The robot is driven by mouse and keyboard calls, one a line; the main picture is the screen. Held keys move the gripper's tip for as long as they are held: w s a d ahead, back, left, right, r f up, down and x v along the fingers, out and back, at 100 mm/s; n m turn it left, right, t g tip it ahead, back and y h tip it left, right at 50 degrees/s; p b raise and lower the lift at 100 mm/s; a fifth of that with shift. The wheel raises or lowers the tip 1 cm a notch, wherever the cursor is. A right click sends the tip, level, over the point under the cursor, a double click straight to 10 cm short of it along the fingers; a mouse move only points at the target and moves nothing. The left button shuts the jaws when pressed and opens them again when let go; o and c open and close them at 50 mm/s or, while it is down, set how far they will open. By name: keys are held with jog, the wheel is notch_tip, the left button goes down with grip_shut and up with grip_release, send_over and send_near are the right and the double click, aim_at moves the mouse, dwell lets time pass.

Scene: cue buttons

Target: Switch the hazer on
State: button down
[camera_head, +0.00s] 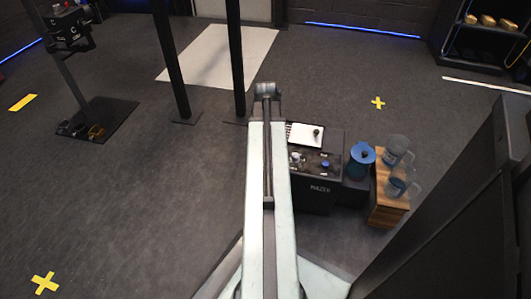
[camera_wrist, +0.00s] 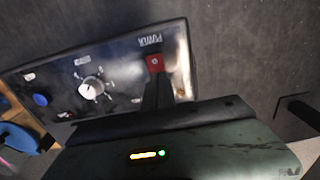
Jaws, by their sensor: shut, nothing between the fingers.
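The hazer (camera_head: 318,197) is a black box standing just right of my arm in the head view. In the wrist view its dark control panel (camera_wrist: 118,70) lies tilted. The panel carries a red power switch (camera_wrist: 155,62) under a POWER label, a white dial (camera_wrist: 91,88) and a blue button (camera_wrist: 40,99). My gripper (camera_wrist: 157,76) is shut and empty, its dark fingertips right at the lower edge of the red switch. I cannot tell whether they touch it. The fingers hide the switch's lower part. In the head view my arm hides the panel's left side and the gripper.
A notepad (camera_head: 304,134) lies behind the panel. Black posts (camera_head: 172,60) rise behind on the left. The floor at left is mostly open.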

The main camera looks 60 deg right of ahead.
jog(key=shift+f, duration=0.25)
jog(key=shift+r, duration=0.15)
notch_tip(320, 180, up, 7)
jog(key=p, duration=0.7)
